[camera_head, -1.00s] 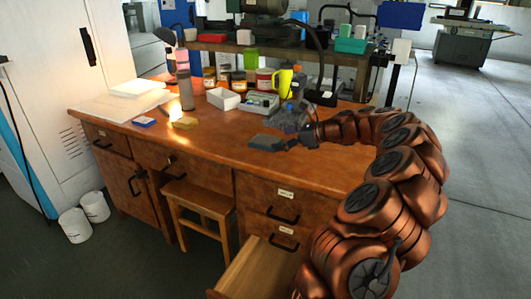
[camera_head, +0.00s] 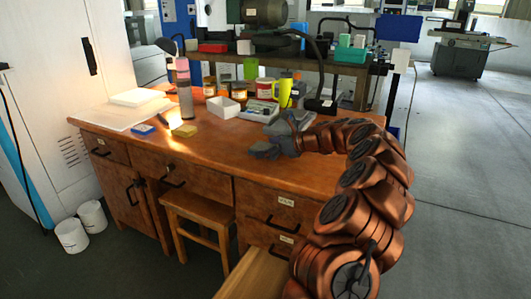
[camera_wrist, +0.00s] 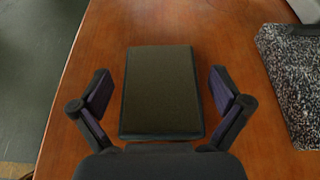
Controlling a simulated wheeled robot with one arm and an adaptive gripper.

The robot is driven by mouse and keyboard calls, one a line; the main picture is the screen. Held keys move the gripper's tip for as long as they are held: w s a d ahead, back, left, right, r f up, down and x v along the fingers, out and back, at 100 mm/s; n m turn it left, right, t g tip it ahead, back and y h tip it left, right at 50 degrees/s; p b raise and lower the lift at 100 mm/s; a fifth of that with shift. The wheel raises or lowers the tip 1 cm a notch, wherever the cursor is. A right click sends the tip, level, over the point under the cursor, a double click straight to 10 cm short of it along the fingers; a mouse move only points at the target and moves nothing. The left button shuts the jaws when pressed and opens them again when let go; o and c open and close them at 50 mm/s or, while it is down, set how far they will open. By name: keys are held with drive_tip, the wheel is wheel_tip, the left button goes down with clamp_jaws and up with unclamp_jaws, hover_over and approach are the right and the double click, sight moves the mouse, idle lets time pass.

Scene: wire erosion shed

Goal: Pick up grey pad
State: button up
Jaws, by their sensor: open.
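The grey pad (camera_wrist: 160,95) is a dark rectangular block lying flat on the wooden desk. In the wrist view it sits between the two fingers of my gripper (camera_wrist: 160,93), which is open, with a gap of desk on each side. The pad's near end is close to the gripper's palm. In the head view the pad (camera_head: 264,149) lies near the desk's front edge, and my gripper (camera_head: 276,145) is low over it, partly hiding it.
A speckled grey thing (camera_wrist: 292,75) lies to the right of the pad in the wrist view. The wooden desk (camera_head: 215,152) also holds a white tray (camera_head: 222,107), a yellow jug (camera_head: 285,93) and a yellow block (camera_head: 184,131). The desk edge is left of the pad in the wrist view.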

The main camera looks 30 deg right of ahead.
sight(266, 147)
drive_tip(key=shift+c, duration=0.3)
drive_tip(key=c, duration=1.3)
drive_tip(key=shift+r, duration=0.1)
drive_tip(key=shift+r+p, duration=0.7)
drive_tip(key=shift+r, duration=0.9)
drive_tip(key=shift+s+r, duration=0.15)
drive_tip(key=shift+r, duration=0.1)
drive_tip(key=s+a, duration=0.3)
drive_tip(key=a, duration=0.1)
drive_tip(key=s+a+p, duration=0.1)
drive_tip(key=s+a, duration=0.2)
drive_tip(key=a, duration=0.1)
drive_tip(key=s+a+r+p, duration=0.1)
drive_tip(key=s+a, duration=0.3)
drive_tip(key=shift+a+r, duration=0.1)
drive_tip(key=shift+a, duration=0.05)
